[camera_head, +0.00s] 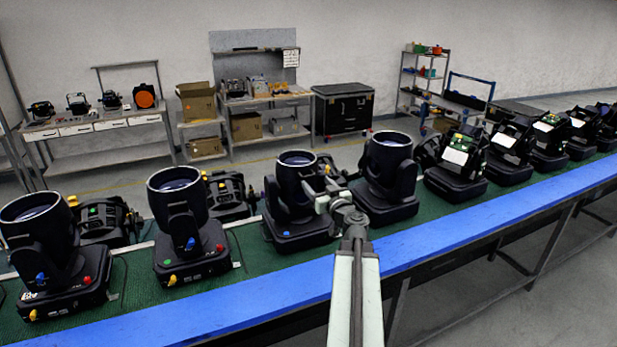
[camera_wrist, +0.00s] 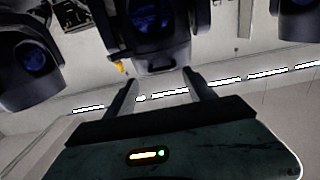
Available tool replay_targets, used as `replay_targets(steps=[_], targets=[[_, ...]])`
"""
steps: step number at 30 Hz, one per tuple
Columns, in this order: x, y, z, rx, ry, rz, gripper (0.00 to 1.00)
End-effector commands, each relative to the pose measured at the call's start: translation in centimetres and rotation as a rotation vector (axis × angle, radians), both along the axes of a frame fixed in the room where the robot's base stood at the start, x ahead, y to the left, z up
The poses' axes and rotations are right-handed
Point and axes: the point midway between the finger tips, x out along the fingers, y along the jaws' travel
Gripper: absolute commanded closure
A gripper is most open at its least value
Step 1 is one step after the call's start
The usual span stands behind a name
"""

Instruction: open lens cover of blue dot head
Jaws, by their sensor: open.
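Black moving heads stand in a row on the green belt (camera_head: 140,262). The head in front of my gripper (camera_head: 322,198) is the third from the left (camera_head: 292,186), with a small blue spot on its base (camera_head: 285,233). Its barrel points up, and a bluish lens shows inside the rim. In the wrist view a head (camera_wrist: 158,48) with a blue lens lies just beyond my fingers. My gripper (camera_wrist: 160,77) is open, its fingers apart with no object visibly held. The cover and its latch cannot be made out clearly.
Two heads (camera_head: 180,205) with red and yellow spots stand to the left. Another upright head (camera_head: 388,168) stands close on the right. A blue rail (camera_head: 440,238) runs along the belt's near edge. Workbenches and a black case (camera_head: 343,108) stand behind, across open floor.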

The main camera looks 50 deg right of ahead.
Motion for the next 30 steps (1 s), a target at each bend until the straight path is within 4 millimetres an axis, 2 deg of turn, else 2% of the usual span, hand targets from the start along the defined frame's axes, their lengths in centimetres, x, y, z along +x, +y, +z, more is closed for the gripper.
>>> replay_targets(steps=[9,12,18,20,25,30], targets=[[5.5,-2.2,0.0,0.000,0.001,0.003,0.37],[6.2,-2.4,0.0,0.000,0.001,0.003,0.37],[6.2,-2.3,0.0,0.001,0.001,0.003,0.37],[6.2,-2.3,0.0,0.001,0.001,0.003,0.51],[6.2,-2.3,0.0,0.001,0.001,0.002,0.98],[6.2,-2.3,0.0,0.001,0.001,0.002,1.00]])
